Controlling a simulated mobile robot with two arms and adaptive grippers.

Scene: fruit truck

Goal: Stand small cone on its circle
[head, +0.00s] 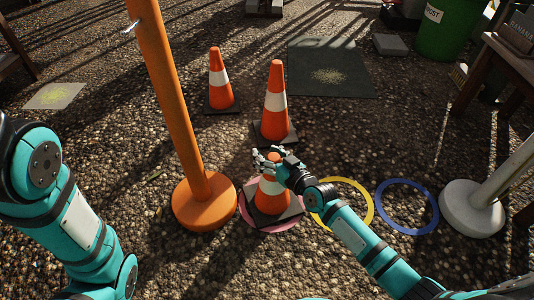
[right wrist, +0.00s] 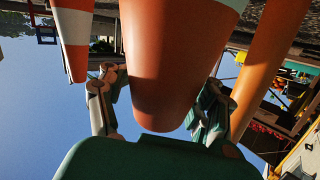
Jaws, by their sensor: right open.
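The nearest orange and white cone (head: 271,197) stands with its dark square base over a pink circle (head: 268,227), whose rim shows at the front and left. My right gripper (head: 268,161) is open at the top of this cone and hides part of it. In the right wrist view the picture is upside down, and the cone's orange tip (right wrist: 160,85) lies between the two spread fingers of the right gripper (right wrist: 160,108). Whether the fingers touch it is unclear. My left arm shows at the left, with its gripper out of view.
Two more orange and white cones, a middle one (head: 274,105) and a far one (head: 219,80), stand behind. An orange post (head: 180,120) rises at left. A yellow ring (head: 370,205) and blue ring (head: 436,215) lie empty at right, beside a white post base (head: 468,210).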

